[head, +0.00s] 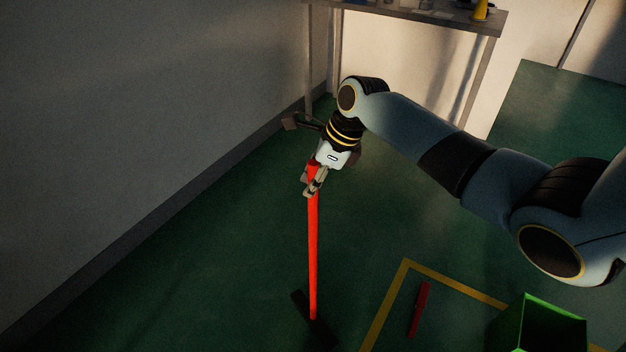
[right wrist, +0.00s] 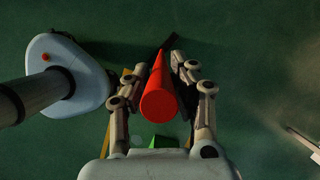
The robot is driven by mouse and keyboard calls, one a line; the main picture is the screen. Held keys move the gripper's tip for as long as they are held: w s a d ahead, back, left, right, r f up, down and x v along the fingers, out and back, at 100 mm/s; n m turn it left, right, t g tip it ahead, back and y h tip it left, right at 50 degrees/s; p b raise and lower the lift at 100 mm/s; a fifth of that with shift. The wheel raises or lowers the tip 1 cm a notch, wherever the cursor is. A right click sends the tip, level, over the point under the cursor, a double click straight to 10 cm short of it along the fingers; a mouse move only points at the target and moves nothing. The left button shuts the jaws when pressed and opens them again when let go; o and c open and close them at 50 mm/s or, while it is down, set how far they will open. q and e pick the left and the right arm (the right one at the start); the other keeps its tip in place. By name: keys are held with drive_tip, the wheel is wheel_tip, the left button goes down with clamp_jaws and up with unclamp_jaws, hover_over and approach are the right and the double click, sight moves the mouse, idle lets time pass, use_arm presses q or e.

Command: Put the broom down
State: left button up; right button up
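The broom has a red handle (head: 313,255) and a dark head (head: 324,332) low in the head view, at or just above the green floor; I cannot tell if it touches. The broom is roughly upright. My right gripper (head: 314,183) is near the top of the handle, with its fingers on either side, and appears shut on it. In the right wrist view the handle (right wrist: 158,98) runs away from me between the fingers of my right gripper (right wrist: 157,75). My left gripper is in neither view.
A table (head: 440,17) with small items stands behind the arm. A grey wall (head: 150,110) runs along the left. A yellow floor line (head: 384,305), a red bar (head: 419,309) and a green bin (head: 540,325) are at the lower right. The floor left of the broom is clear.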

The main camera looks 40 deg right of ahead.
drive_tip(key=o, duration=0.4)
drive_tip(key=p+v, duration=0.2)
drive_tip(key=v, duration=1)
drive_tip(key=s+d+f+n+h, duration=0.1)
drive_tip(key=s+f+n, duration=0.35)
drive_tip(key=f, duration=0.45)
drive_tip(key=s+d+f+n+g+h, duration=0.1)
drive_tip(key=s+f+n, duration=0.2)
drive_tip(key=s+f, duration=0.45)
drive_tip(key=s+d+f+n+h, duration=0.1)
drive_tip(key=s+f+n, duration=0.3)
drive_tip(key=f, duration=0.7)
drive_tip(key=s+a+f+n, duration=0.2)
drive_tip(key=s+f+n, duration=0.2)
drive_tip(key=s, duration=0.5)
drive_tip(key=s+a+f+n, duration=0.2)
drive_tip(key=s+f+n, duration=0.2)
drive_tip(key=s, duration=0.5)
drive_tip(key=s+a+f+n+g+h, duration=0.1)
drive_tip(key=s+f+n, duration=0.3)
drive_tip(key=s+n, duration=0.4)
drive_tip(key=shift+s+a+f, duration=0.3)
drive_tip(key=shift+s+a, duration=0.1)
drive_tip(key=shift+a, duration=0.2)
